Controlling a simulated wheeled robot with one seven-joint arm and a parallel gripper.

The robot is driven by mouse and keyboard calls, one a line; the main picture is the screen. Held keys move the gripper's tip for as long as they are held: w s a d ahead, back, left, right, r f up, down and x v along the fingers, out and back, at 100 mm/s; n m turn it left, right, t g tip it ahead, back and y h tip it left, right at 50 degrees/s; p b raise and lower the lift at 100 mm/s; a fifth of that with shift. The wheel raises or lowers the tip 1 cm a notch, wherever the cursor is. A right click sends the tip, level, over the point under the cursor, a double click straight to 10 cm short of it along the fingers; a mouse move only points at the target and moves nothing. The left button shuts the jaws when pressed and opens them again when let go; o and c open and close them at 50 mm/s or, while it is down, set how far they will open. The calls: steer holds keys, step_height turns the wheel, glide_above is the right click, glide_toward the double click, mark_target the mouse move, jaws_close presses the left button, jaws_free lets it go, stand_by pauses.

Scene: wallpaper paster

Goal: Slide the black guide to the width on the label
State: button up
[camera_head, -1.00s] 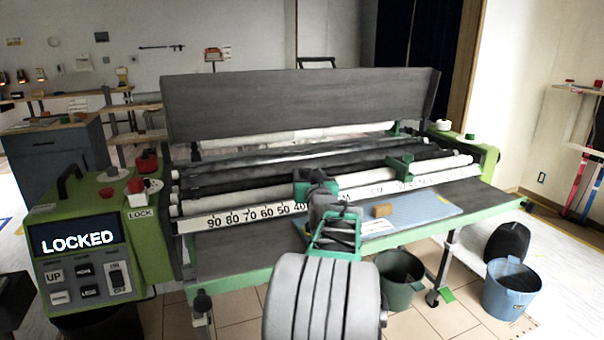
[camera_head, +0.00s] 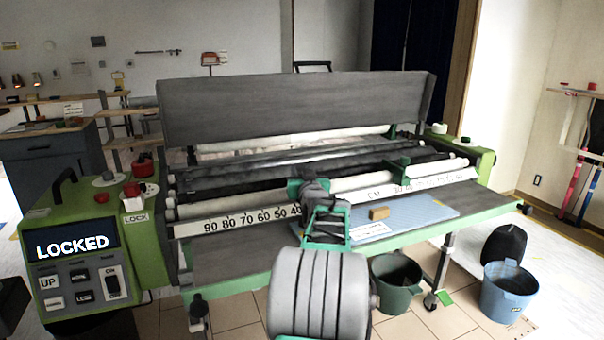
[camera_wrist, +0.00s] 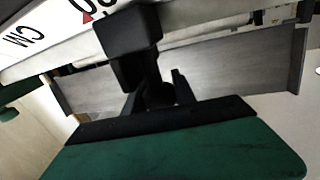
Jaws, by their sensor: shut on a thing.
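My gripper (camera_head: 312,192) is at the front ruler (camera_head: 240,222) of the pasting machine, just right of its "40" mark. In the wrist view, my black gripper fingers (camera_wrist: 160,92) are shut on the black guide (camera_wrist: 132,32), which sits against the ruler's edge. The ruler (camera_wrist: 45,38) shows "CM" and a red triangle by a partly hidden number there. In the head view my arm mostly covers the guide, and the exact reading is hidden. A white paper label (camera_head: 368,230) lies on the blue mat; its print is too small to read.
The control panel (camera_head: 75,245) at the left reads "LOCKED". A tan block (camera_head: 379,213) lies on the blue mat (camera_head: 430,210). A green bucket (camera_head: 397,285) and a blue bucket (camera_head: 508,292) stand below the table.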

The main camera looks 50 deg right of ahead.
jaws_close()
stand_by(0.8)
